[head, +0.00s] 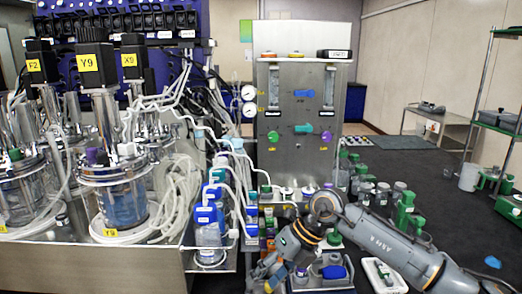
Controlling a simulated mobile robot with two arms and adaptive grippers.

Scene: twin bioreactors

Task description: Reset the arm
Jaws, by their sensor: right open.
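My right arm comes in from the lower right and bends at an elbow low in the middle of the head view. Its right gripper (262,275) points down and left, near the front edge of the bench with the bottles. The jaws look open, and I see nothing held between them. The fingertips are small and partly lost against the dark floor. My left arm and left gripper are not in the picture.
Glass bioreactor vessels (121,196) with tubing stand on the left bench (150,268). Blue-capped bottles (207,225) stand beside the gripper. A steel panel (285,165) with knobs rises behind. Dark floor (440,165) is open toward the back right.

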